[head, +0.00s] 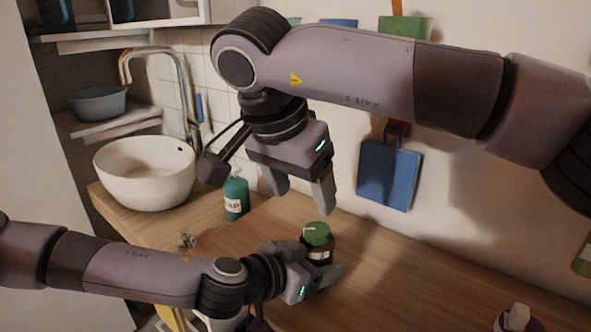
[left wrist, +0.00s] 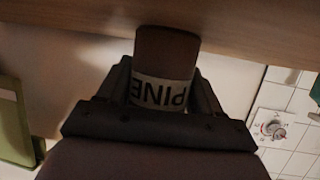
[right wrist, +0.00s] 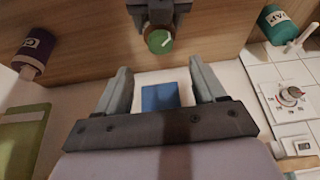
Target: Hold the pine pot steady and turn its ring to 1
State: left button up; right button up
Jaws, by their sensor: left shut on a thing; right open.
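The pine pot (head: 320,250) is a brown jar with a green top ring, standing on the wooden counter. Its white label reads PINE, upside down, in the left wrist view (left wrist: 162,92). My left gripper (head: 318,270) is shut on the pot's body, one finger on each side. The green ring (head: 317,232) carries a short pale mark, also seen from above in the right wrist view (right wrist: 159,41). Any numbers around it are too small to read. My right gripper (head: 300,194) is open and empty, above the pot and a little to its left, apart from the ring.
A teal soap bottle (head: 236,200) stands behind and left of the pot, near a white basin (head: 146,172) with a tap. A blue board (head: 388,175) hangs on the wall. A purple bottle (right wrist: 36,52) stands on the other side.

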jog(key=shift+v, duration=1.55)
pick_arm(q)
jog(key=o, duration=1.2)
jog(key=shift+s, duration=0.1)
